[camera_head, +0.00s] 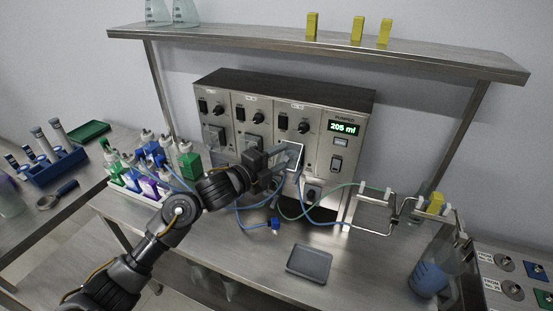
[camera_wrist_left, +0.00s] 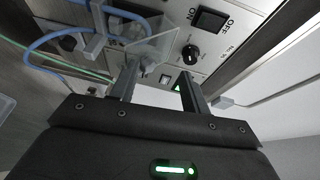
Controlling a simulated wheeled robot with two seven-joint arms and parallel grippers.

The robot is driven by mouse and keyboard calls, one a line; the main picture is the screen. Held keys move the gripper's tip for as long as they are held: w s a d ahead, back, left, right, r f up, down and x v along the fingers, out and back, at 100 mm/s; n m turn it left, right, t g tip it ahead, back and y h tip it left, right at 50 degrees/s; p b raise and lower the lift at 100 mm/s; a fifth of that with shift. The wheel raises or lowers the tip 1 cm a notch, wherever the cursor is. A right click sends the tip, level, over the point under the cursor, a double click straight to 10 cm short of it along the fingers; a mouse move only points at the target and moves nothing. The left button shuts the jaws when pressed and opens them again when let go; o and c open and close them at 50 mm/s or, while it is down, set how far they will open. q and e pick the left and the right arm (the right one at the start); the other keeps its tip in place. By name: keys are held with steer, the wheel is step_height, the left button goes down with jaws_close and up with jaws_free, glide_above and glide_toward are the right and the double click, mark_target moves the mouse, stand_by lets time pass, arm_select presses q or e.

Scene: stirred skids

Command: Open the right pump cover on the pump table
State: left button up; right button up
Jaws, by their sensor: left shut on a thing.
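The pump unit (camera_head: 347,160) stands on the steel pump table (camera_head: 240,255), with several panels of switches and knobs. The right pump cover (camera_head: 298,151) is a clear plate on the third panel from the left. In the left wrist view the cover (camera_wrist_left: 155,42) stands out at an angle from the panel. My left gripper (camera_head: 287,158) reaches in from the left and is shut on the cover, partly hiding it. Its fingers (camera_wrist_left: 158,72) show at the cover's edge in the left wrist view, though the exact contact is hard to see. My right gripper is not in view.
Two other covers (camera_head: 213,135) (camera_head: 252,143) sit on the left panels. Blue and green tubes (camera_head: 330,212) run below the unit. A grey tray (camera_head: 309,263) lies in front, a beaker (camera_head: 430,278) stands right, and a bottle rack (camera_head: 150,187) stands left.

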arm_select(q)
steer(key=s+a+r+p, duration=0.5)
steer(key=a+p, duration=0.1)
steer(key=a, duration=0.1)
steer(key=shift+a+r, duration=0.2)
steer(key=shift+r, duration=0.15)
stand_by(0.6)
stand_by(0.4)
steer(key=b+v, duration=0.4)
steer(key=v, duration=0.6)
steer(key=shift+s+a, duration=0.15)
steer(key=shift+s, duration=0.25)
steer(key=shift+r, duration=0.1)
steer(key=shift+c, duration=0.2)
